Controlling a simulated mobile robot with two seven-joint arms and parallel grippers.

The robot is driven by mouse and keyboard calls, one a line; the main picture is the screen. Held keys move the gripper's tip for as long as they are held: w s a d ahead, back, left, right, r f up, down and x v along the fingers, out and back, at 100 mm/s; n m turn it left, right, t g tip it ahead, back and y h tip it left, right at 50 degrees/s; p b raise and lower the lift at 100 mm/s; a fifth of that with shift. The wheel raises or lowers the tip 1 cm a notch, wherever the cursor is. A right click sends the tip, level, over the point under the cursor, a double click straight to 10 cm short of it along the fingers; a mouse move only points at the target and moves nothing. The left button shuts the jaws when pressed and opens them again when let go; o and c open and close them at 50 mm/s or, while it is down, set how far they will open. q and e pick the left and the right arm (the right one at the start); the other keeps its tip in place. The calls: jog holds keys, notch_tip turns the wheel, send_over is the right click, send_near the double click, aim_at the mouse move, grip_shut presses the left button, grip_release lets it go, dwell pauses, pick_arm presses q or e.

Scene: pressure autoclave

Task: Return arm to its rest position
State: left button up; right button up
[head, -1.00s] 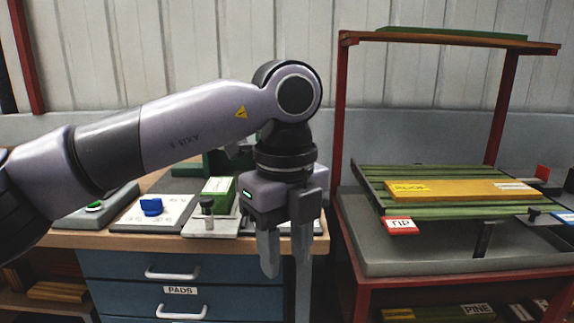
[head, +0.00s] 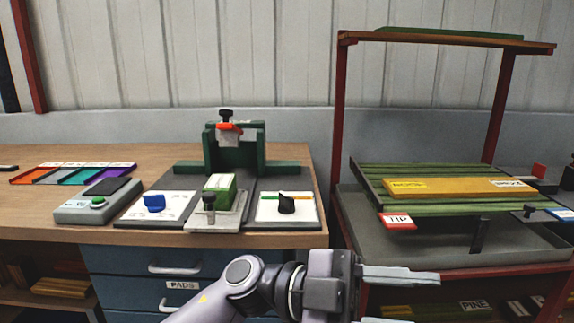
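My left arm (head: 225,290) comes in low at the bottom of the head view, folded in front of the blue drawers. My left gripper (head: 418,300) points to the right, in front of the red stand's lower part. Its two fingers are apart with nothing seen between them; the lower finger is cut off by the picture's bottom edge. It touches nothing that I can see. My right gripper is not in view.
A wooden bench (head: 60,215) carries a green clamp fixture (head: 235,155), a control box with a green button (head: 92,205) and knob panels (head: 286,208). Right is a red stand with a slatted tray (head: 440,207) holding a yellow board (head: 450,188). Space above the bench is clear.

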pick_arm(q)
jog(key=w+a+f+n+t+h, duration=0.3)
jog(key=w+a+n+t+h, duration=0.35)
jog(key=n+t, duration=0.8)
jog(key=w+a+f+n+t+y, duration=0.2)
jog(key=a+f+n+t+y, duration=0.3)
jog(key=f+n+t+y, duration=0.15)
jog(key=w+a+f+n+t+y, duration=0.3)
jog(key=a+f+n+t+y, duration=0.25)
jog(key=f+y, duration=0.2)
jog(key=s+a+f+n+g+y, duration=0.1)
jog(key=s+a+f+g+y, duration=0.2)
jog(key=s+a+f, duration=0.4)
jog(key=s+a+f+n+g+y, duration=0.1)
jog(key=s+a+f+g+y, duration=0.2)
jog(key=f, duration=0.5)
jog(key=s+a+f+n+g+y, duration=0.1)
jog(key=s+a+f+g+y, duration=0.2)
jog(key=s+f, duration=0.45)
notch_tip(320, 180, up, 12)
jog(key=a+t+p, duration=0.1)
jog(key=a+p, duration=0.1)
jog(key=p, duration=1.2)
jog(key=shift+w+a+p, duration=0.2)
jog(key=shift+w+p, duration=0.2)
jog(key=shift+w, duration=0.05)
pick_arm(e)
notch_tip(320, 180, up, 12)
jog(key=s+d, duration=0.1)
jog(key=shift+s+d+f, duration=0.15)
